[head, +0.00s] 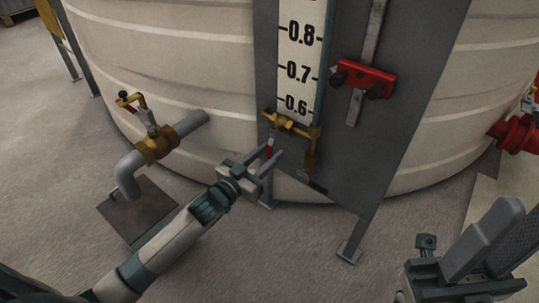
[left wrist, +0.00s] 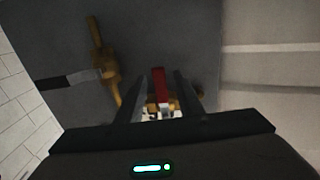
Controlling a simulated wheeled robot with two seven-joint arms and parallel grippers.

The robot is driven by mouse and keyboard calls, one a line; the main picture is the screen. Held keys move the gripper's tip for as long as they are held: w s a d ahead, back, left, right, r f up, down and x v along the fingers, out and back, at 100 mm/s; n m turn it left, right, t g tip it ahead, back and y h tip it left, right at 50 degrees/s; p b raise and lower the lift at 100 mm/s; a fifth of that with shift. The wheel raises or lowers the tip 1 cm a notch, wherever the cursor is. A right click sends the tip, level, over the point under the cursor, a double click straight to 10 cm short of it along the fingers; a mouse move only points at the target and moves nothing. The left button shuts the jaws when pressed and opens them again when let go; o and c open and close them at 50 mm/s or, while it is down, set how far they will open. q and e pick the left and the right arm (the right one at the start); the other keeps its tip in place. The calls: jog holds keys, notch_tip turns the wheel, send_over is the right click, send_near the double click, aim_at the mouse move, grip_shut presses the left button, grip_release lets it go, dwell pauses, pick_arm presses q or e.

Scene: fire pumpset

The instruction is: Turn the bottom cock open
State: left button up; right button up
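A brass cock (head: 291,123) sits at the lower end of the level gauge (head: 298,70); its red lever (head: 268,150) hangs down. My left gripper (head: 274,152) reaches it from the lower left. In the left wrist view, the red lever (left wrist: 159,86) stands between my two dark fingers (left wrist: 158,82), with visible gaps on both sides, so the gripper is open around it. A brass drain piece (head: 311,150) with a dark handle hangs to the right; it also shows in the left wrist view (left wrist: 104,65). My right gripper (head: 490,238) is at lower right, its opening unclear.
The gauge is on a grey panel (head: 400,120) in front of a large cream tank (head: 170,60). A red clamp (head: 363,79) is at upper right. A brass valve (head: 157,143) on a grey pipe stands at left. A panel leg (head: 356,235) reaches the floor.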

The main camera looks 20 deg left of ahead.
pick_arm(q)
jog(key=shift+w+d, duration=0.1)
jog(key=shift+w, duration=0.25)
grip_shut()
